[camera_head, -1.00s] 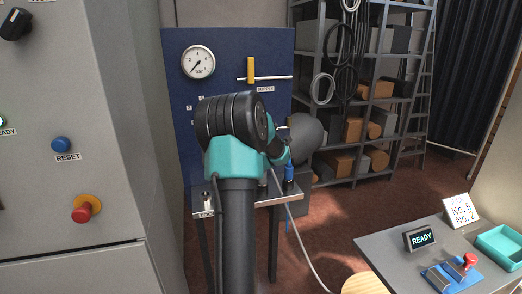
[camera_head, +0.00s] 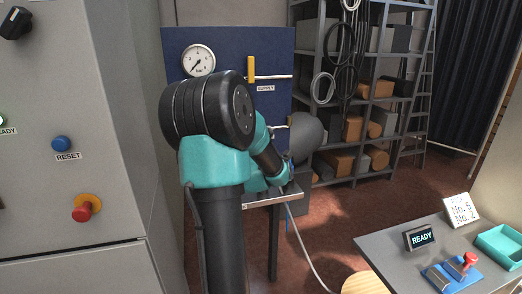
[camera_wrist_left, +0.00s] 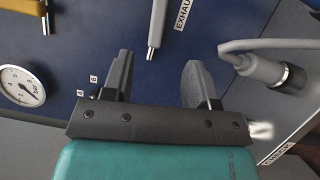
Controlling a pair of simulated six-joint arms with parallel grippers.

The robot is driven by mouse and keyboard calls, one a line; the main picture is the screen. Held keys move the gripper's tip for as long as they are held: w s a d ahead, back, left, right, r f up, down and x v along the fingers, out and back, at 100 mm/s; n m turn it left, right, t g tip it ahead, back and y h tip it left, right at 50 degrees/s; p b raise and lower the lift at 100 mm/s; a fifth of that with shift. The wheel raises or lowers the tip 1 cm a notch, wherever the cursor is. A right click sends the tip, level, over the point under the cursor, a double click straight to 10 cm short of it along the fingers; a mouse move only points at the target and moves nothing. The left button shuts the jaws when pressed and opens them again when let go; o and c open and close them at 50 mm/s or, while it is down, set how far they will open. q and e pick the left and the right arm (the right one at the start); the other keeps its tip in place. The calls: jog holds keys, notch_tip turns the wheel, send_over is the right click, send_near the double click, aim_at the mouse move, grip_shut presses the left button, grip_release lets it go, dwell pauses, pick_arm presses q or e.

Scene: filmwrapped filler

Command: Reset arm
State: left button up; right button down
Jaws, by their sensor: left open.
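My left arm, teal and black, stands in the middle of the head view in front of the blue panel (camera_head: 225,60). Its forearm reaches right and away, and its gripper is mostly hidden there. In the left wrist view my left gripper (camera_wrist_left: 158,78) is open, its two grey fingers apart with nothing between them. The fingers point at the blue panel (camera_wrist_left: 105,45). A metal rod (camera_wrist_left: 157,28) lies beyond the gap between them. My right gripper is not in view.
A grey cabinet (camera_head: 75,190) with a blue RESET button (camera_head: 61,144) and a red knob (camera_head: 82,212) stands left. The panel has a gauge (camera_head: 198,60) and a yellow handle (camera_head: 251,67). A side table (camera_head: 385,255) stands at lower right; shelving (camera_head: 345,180) stands behind.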

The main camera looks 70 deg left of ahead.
pick_arm(q)
jog(key=w+d+f+m+t+h, duration=0.1)
jog(key=w+d+f+m+h, duration=0.25)
jog(key=w+d+f, duration=0.35)
jog(key=w+d+f+m+h, duration=0.3)
jog(key=w+d+f+m, duration=0.1)
jog(key=f, duration=0.5)
jog(key=w+d+f+m+t+h, duration=0.1)
jog(key=w+d+f+m+h, duration=0.4)
jog(key=f, duration=0.4)
jog(key=d+f+m+g+h, duration=0.25)
jog(key=d+f, duration=0.25)
jog(key=d, duration=0.4)
jog(key=w+d+f+m+g+h, duration=0.1)
jog(key=d+f+m+h, duration=0.1)
jog(key=d+f+m, duration=0.35)
jog(key=d+f+m+g+h, duration=0.1)
jog(key=d+f+m+h, duration=0.1)
jog(key=d+f, duration=0.65)
jog(key=s+d+f+m+g+h, duration=0.1)
jog(key=s+d+m+g, duration=0.1)
jog(key=d, duration=0.6)
jog(key=s+d+f+m+g+h, duration=0.1)
jog(key=s+d+f+m+g, duration=0.1)
jog(key=s+d+m, duration=0.3)
jog(key=s+d+g, duration=0.1)
jog(key=d, duration=0.3)
jog(key=shift+s+f, duration=0.3)
jog(key=shift+s, duration=0.05)
jog(key=shift+m, duration=0.25)
